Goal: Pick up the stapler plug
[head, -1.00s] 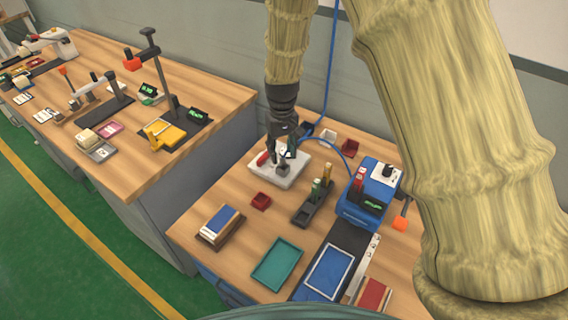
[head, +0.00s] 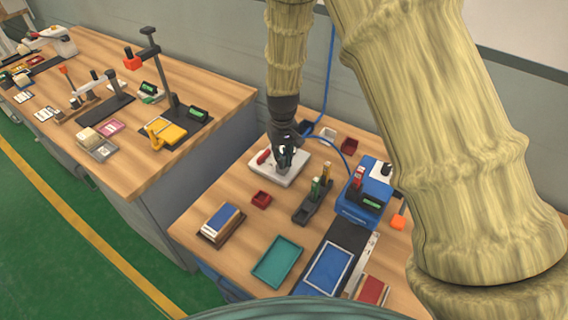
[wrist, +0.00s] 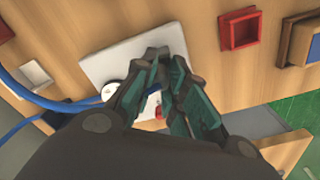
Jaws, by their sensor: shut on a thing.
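My gripper (head: 284,163) is over the white plate (head: 292,178) on the right-hand bench, pointing down. Its fingers are closed together on a small dark grey piece, which I take to be the stapler plug (wrist: 158,53). In the wrist view the fingertips (wrist: 160,60) meet over the white plate (wrist: 107,68), and the dark piece shows just past them. The fingers hide most of it, and I cannot tell whether it still touches the plate. A red part (head: 263,157) sits at the plate's left end.
A blue machine (head: 360,208) with a blue cable (head: 349,150) stands right of the plate. A dark holder (head: 306,208) with upright pieces stands in front. Small red bins (head: 261,199) are nearby. A teal tray (head: 277,262) lies at the front.

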